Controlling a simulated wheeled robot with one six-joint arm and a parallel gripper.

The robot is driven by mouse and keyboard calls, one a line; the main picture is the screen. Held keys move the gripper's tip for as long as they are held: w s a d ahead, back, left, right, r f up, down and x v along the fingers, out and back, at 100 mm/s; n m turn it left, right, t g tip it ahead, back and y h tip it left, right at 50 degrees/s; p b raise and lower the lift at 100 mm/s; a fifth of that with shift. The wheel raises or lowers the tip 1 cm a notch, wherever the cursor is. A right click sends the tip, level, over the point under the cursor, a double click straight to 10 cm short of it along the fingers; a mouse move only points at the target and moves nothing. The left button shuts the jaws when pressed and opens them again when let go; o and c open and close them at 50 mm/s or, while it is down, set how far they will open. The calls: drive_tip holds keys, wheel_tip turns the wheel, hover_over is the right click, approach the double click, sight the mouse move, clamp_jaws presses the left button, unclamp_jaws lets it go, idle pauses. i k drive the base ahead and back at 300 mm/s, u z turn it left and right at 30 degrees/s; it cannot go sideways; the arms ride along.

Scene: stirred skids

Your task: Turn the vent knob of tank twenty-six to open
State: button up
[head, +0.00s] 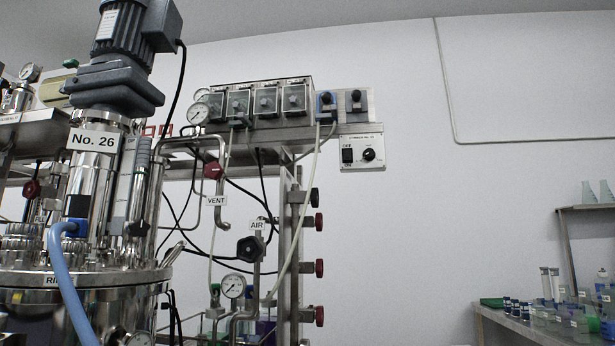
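The tank (95,283) with the "No. 26" sign (93,140) stands at the left, a steel vessel with a motor on top. To its right a dark red knob (213,170) sits on a bent steel pipe, just above a "VENT" label (216,201). I cannot tell from here whether this vent knob is open or closed. A black knob (250,248) sits lower right, under an "AIR" label (257,225). My gripper is not in view.
A blue hose (66,285) curves down the tank's front. Pumps (267,101), a switch box (362,153), a gauge (232,286) and several red or black valve knobs crowd the steel frame. Cables hang behind. A bench (520,325) with bottles stands at the far right.

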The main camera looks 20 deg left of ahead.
sight(213, 170)
drive_tip(key=z, duration=0.2)
drive_tip(key=i, duration=0.4)
drive_tip(key=u, duration=2.15)
